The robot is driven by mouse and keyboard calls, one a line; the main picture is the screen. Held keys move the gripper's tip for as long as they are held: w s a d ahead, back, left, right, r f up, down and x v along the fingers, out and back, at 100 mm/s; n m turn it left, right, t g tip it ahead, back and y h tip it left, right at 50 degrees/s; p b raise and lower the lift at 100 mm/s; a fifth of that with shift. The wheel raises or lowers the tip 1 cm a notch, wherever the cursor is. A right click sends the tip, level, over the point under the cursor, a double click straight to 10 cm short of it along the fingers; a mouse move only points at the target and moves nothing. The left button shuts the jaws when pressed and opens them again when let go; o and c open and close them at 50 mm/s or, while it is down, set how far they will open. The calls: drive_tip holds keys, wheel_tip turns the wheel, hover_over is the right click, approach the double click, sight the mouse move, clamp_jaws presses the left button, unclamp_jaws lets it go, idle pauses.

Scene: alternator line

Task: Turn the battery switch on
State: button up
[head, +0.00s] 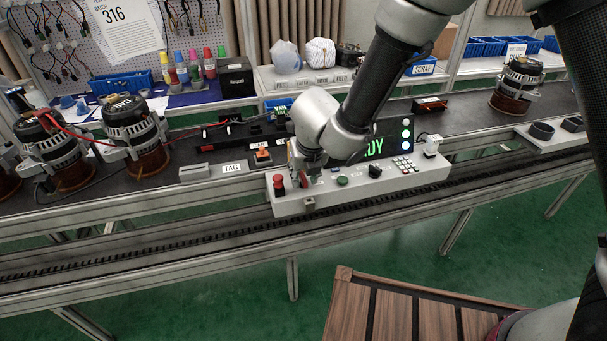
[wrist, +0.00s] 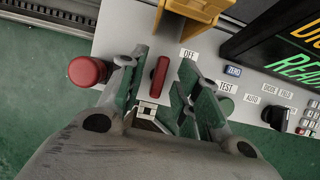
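The battery switch is a red bar-shaped handle (wrist: 159,76) on the light grey control panel (wrist: 112,30). In the wrist view it stands nearly in line with the fingers, tilted slightly. An OFF label (wrist: 188,53) is beside its far end, to the right. My gripper (wrist: 162,66) is open, with one finger on each side of the red handle and a visible gap to both. In the head view my gripper (head: 308,178) is low over the left part of the panel and mostly hides the switch. Any ON label is not visible.
A red mushroom button (wrist: 87,70) stands close left of my gripper. A green button (head: 342,181) marked TEST, a black knob (head: 375,171) and a keypad (head: 404,165) lie to the right. A yellow-orange part (wrist: 195,10) and a display (wrist: 285,45) stand behind.

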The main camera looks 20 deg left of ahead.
drive_tip(key=shift+f, duration=0.25)
drive_tip(key=shift+c, duration=0.5)
clamp_jaws()
